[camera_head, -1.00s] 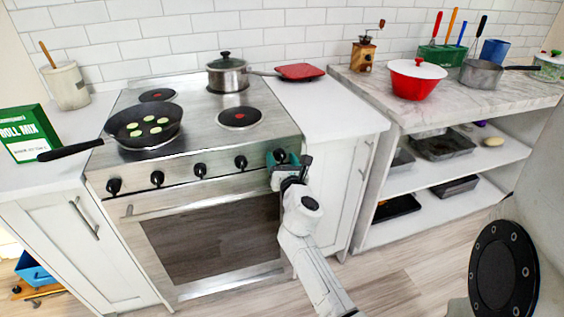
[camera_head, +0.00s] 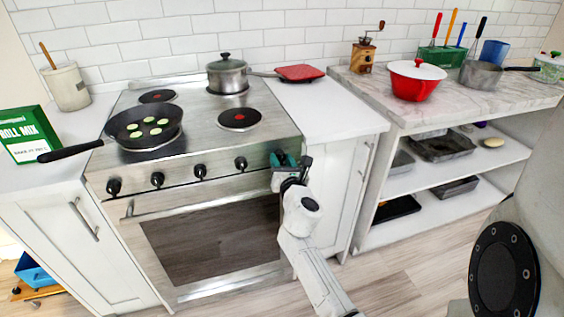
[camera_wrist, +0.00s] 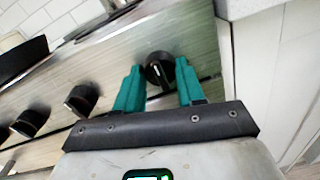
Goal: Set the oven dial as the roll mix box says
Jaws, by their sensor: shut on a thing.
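The green roll mix box (camera_head: 22,134) stands on the counter at the far left; its title reads ROLL MIX, and a line of smaller print below is too small to read surely. The oven (camera_head: 210,238) has a row of black dials on its front panel. My gripper (camera_head: 283,160) is at the rightmost dial. In the wrist view my gripper (camera_wrist: 159,75) has its teal fingers on either side of that black dial (camera_wrist: 157,68), shut on it. The dial's pale pointer mark shows between the fingers. In the head view my gripper hides this dial.
A frying pan (camera_head: 143,127) with green slices sits on the front left burner, its handle reaching toward the box. A lidded pot (camera_head: 228,76) stands at the back. The neighbouring dial (camera_wrist: 81,99) is close left of my fingers. A white cabinet (camera_head: 335,185) adjoins the oven at right.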

